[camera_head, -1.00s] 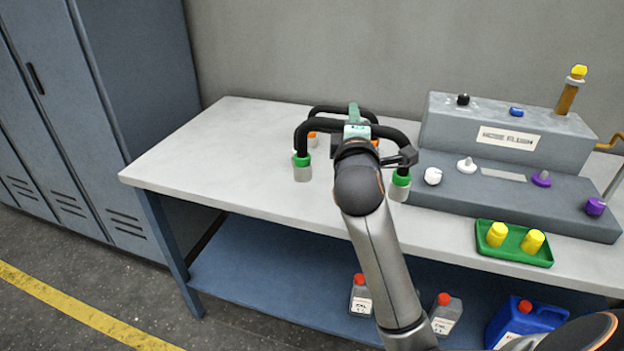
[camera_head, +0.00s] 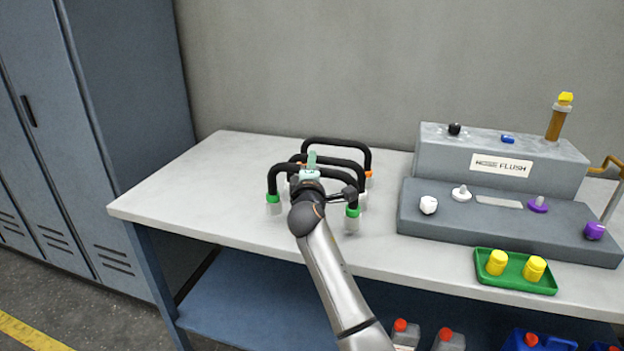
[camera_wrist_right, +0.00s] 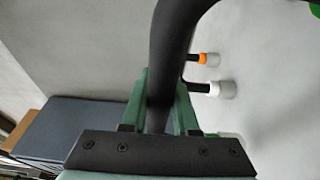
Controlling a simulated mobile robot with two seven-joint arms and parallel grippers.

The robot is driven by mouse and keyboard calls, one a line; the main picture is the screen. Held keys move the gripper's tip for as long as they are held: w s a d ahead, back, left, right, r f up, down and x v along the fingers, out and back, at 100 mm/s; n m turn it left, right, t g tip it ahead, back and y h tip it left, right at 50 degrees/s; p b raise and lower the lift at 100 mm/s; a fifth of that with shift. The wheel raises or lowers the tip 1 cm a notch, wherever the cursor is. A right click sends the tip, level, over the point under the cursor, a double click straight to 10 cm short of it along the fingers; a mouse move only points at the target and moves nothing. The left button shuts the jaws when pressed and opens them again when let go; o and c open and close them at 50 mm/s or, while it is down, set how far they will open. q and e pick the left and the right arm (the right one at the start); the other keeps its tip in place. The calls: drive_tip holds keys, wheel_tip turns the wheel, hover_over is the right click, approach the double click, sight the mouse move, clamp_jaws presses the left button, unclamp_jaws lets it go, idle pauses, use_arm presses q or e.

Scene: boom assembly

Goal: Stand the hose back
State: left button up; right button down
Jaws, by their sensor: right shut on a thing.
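The black arched hose with green collars (camera_head: 283,169) is upright at the front of a row of hoses on the bench. Its grey-white ends hang at or just above the bench top; I cannot tell whether they touch. My right gripper (camera_head: 311,170) is shut on the top of its arch. In the right wrist view the green fingers (camera_wrist_right: 163,103) clasp the black tube (camera_wrist_right: 176,45) from both sides. Behind it stand a hose with white collars, partly hidden, and a hose with orange collars (camera_head: 337,141). My left gripper is not in view.
A grey flush unit (camera_head: 500,215) with knobs stands to the right. A green tray (camera_head: 513,284) with two yellow caps lies before it. The bench top (camera_head: 190,205) is clear on the left. A blue locker (camera_head: 130,110) stands beyond it. Bottles sit on the lower shelf.

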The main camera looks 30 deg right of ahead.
wheel_tip(320, 180, down, 3)
drive_tip(key=shift+b, duration=0.3)
drive_tip(key=shift+f, duration=0.2)
drive_tip(key=c, duration=0.7)
unclamp_jaws()
